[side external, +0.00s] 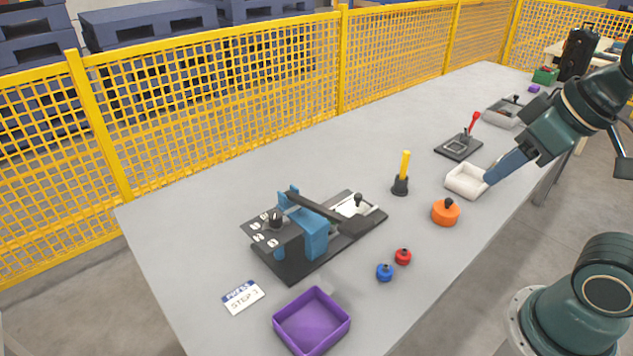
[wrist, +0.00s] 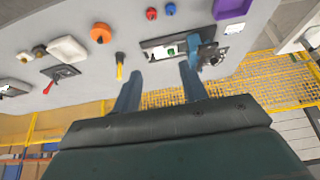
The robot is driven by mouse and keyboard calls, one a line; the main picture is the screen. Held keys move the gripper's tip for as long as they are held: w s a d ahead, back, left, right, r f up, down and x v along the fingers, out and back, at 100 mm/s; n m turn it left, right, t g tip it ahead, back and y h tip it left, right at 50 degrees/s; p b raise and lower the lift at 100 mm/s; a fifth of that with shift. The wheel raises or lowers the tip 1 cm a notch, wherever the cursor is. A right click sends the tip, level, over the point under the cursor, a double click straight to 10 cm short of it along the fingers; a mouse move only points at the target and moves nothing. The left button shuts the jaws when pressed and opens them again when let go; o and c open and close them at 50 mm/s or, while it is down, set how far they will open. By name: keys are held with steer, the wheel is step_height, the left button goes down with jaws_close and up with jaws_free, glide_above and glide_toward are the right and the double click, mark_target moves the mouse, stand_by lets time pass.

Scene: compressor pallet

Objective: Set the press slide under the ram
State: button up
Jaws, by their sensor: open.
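The press (side external: 312,232) has a blue body, a black lever and a dark base plate on the grey table. It also shows upside down in the wrist view (wrist: 203,52). The press slide (side external: 353,206) looks like a pale plate with a black knob, at the right end of the base, beside the blue body. In the wrist view the pale slide area (wrist: 158,51) has a small green spot. The ram is not clearly visible under the lever. My gripper (side external: 490,178) is open and empty, high at the right, overlapping the white tray in the picture. Its fingers (wrist: 160,88) stand apart in the wrist view.
A white tray (side external: 464,186), orange knobbed disc (side external: 446,213) and yellow post (side external: 405,167) stand right of the press. Red (side external: 403,257) and blue (side external: 385,272) knobs and a purple tray (side external: 311,321) are in front. A yellow fence (side external: 220,95) runs behind the table.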

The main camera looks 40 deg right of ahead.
steer(key=w, duration=0.1)
steer(key=n+g, duration=0.2)
steer(key=g, duration=0.4)
glide_above(358, 195)
step_height(358, 195, down, 14)
steer(key=shift+w+d+r, duration=0.1)
steer(key=shift+d, duration=0.3)
steer(key=f, duration=1.3)
steer(key=shift+a+f, duration=0.3)
steer(key=shift+f, duration=0.1)
